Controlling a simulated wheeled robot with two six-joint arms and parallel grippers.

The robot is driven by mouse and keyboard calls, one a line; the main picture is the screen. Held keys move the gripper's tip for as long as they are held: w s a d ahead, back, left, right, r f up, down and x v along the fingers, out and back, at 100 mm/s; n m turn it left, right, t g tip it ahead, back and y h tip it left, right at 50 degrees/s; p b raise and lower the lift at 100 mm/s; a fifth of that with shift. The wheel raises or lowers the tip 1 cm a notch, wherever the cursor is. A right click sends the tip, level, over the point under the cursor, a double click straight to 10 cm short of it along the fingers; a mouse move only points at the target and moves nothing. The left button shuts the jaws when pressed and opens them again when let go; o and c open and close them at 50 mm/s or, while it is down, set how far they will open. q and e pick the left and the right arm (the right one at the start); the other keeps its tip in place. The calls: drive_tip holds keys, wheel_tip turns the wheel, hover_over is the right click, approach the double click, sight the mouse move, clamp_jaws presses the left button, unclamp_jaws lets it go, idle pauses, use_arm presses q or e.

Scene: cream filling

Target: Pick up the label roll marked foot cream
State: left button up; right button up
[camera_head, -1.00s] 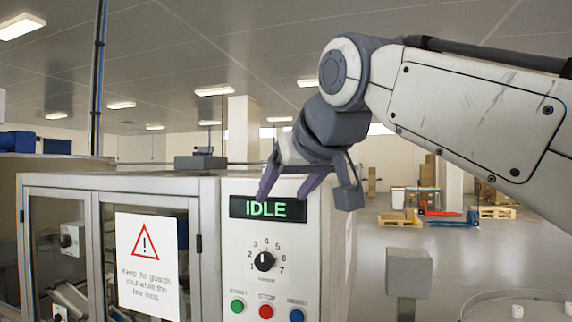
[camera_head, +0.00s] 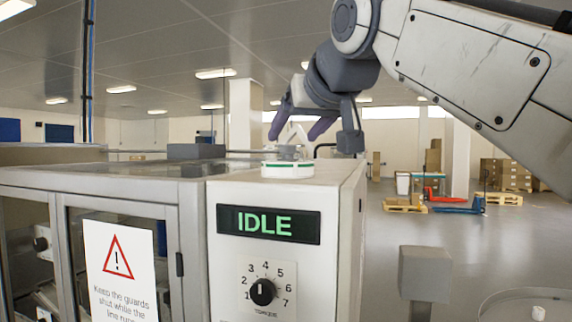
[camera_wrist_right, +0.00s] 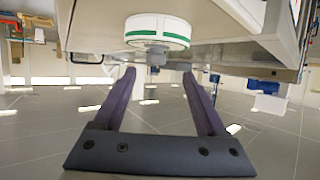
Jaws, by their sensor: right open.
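A white label roll with a green band (camera_head: 287,169) lies flat on top of the machine cabinet, near its front edge, above the IDLE display. It also shows in the right wrist view (camera_wrist_right: 158,30), which looks upside down. No "foot cream" marking is readable on it. A small grey part stands up from the roll's middle. My right gripper (camera_head: 297,130) is open, its two purple fingers pointing down just above the roll. In the right wrist view the fingertips (camera_wrist_right: 158,72) are spread apart with nothing held between them. My left gripper is not in view.
The machine cabinet (camera_head: 269,199) has an IDLE display and a knob, with a glass-guarded section (camera_head: 120,185) to its left. A grey post (camera_head: 425,270) stands at the right. Pallets, boxes and a pallet truck stand far behind on open floor.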

sight(288, 149)
drive_tip(key=shift+w+f, duration=0.2)
drive_tip(key=shift+w, duration=0.3)
drive_tip(key=shift+w+f, duration=0.15)
drive_tip(key=shift+w, duration=0.35)
drive_tip(key=p+x, duration=0.3)
drive_tip(key=x, duration=0.1)
drive_tip(key=shift+d, duration=0.15)
drive_tip(key=shift+w+a+f, duration=0.25)
drive_tip(key=shift+w+f, duration=0.2)
drive_tip(key=shift+w, duration=0.1)
clamp_jaws()
